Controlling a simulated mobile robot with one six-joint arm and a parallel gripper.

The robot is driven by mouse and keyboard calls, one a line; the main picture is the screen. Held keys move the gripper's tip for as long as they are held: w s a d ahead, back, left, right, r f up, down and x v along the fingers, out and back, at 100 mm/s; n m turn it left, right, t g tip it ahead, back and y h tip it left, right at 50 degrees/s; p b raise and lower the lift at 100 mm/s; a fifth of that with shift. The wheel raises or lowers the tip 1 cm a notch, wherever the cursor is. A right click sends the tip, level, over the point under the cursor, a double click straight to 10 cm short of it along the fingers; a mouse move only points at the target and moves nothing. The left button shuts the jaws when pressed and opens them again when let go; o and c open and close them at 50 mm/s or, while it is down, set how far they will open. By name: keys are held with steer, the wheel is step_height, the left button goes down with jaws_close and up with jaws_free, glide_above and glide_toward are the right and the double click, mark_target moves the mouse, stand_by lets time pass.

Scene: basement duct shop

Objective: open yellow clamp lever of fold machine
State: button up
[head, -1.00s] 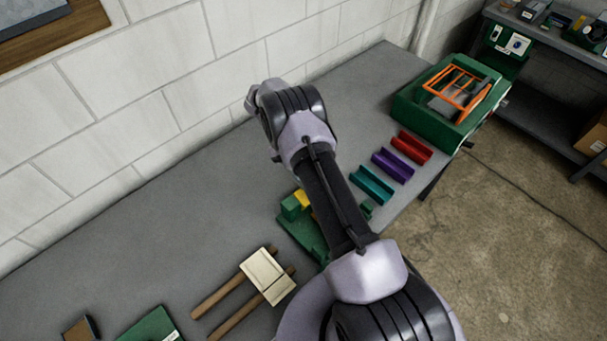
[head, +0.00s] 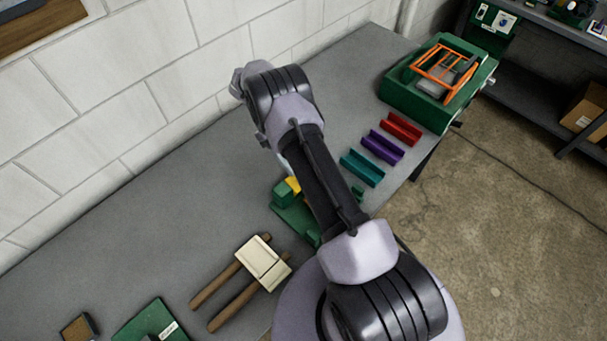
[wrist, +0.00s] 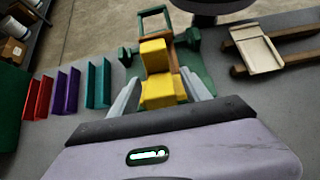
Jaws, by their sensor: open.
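The green fold machine (head: 290,216) sits on the grey bench, partly hidden behind my arm in the head view. Its yellow clamp part (head: 293,185) shows as a small patch there. In the wrist view the yellow clamp lever (wrist: 160,92) lies between the two pale fingers of my gripper (wrist: 161,78), with the green machine frame (wrist: 196,70) beyond and beside it. My gripper is open, one finger on each side of the yellow part. I cannot tell whether either finger touches it. The gripper is hidden in the head view.
Teal (head: 362,168), purple (head: 383,148) and red (head: 402,128) channels lie right of the machine. Beyond them stands a green machine with an orange frame (head: 447,72). A block wall (head: 150,90) runs behind the bench.

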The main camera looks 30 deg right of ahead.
step_height(320, 180, up, 2)
steer(key=shift+w+r, duration=0.1)
steer(key=shift+r, duration=0.05)
steer(key=shift+s+a+r, duration=0.1)
steer(key=shift+s+r, duration=0.05)
steer(key=shift+s, duration=0.55)
steer(key=s+a+r, duration=0.1)
steer(key=s+a, duration=0.2)
steer(key=s, duration=1.1)
steer(key=shift+s, duration=0.25)
steer(key=shift+r, duration=0.15)
